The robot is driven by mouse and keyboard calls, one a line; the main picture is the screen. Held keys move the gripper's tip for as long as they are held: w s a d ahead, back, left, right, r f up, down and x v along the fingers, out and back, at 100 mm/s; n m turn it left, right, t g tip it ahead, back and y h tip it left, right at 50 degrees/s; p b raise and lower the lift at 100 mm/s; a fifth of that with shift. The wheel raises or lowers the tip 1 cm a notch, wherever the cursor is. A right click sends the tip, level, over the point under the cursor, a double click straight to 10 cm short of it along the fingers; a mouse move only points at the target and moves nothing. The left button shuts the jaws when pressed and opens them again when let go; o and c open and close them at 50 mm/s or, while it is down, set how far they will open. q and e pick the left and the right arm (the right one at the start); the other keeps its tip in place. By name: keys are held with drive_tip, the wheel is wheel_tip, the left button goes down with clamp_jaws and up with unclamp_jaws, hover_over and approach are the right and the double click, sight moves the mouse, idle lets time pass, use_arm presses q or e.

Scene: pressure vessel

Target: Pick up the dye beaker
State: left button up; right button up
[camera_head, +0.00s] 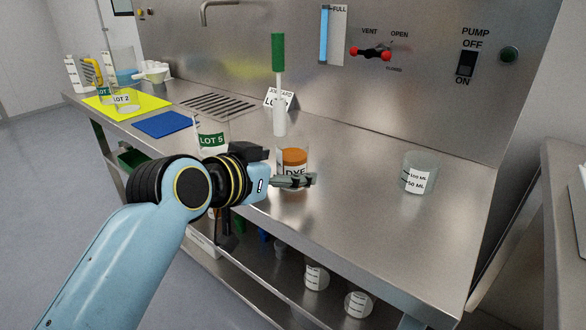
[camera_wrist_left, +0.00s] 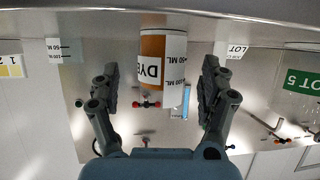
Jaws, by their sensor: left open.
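The dye beaker (camera_head: 294,157), a clear beaker with orange contents and a white "DYE" label, stands on the steel bench. My left gripper (camera_head: 303,181) is level in front of it and hides part of its lower half. In the left wrist view, which is upside down, the dye beaker (camera_wrist_left: 164,62) stands between the two spread fingers, with a gap on each side. The left gripper is open and empty. My right gripper is not in view.
A "LOT 5" beaker (camera_head: 212,134) stands close behind my left wrist. A green-topped white stick (camera_head: 279,90) rises behind the dye beaker. A graduated beaker (camera_head: 419,174) stands to the right, with clear bench between. A blue mat (camera_head: 160,125) lies left.

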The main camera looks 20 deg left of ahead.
sight(295, 164)
use_arm(q)
drive_tip(key=x, duration=0.4)
drive_tip(key=shift+w+a, duration=0.1)
drive_tip(key=shift+w, duration=0.3)
drive_tip(key=shift+s, duration=0.1)
drive_tip(key=shift+c, duration=0.3)
drive_tip(key=c, duration=1.2)
drive_tip(key=shift+r, duration=0.1)
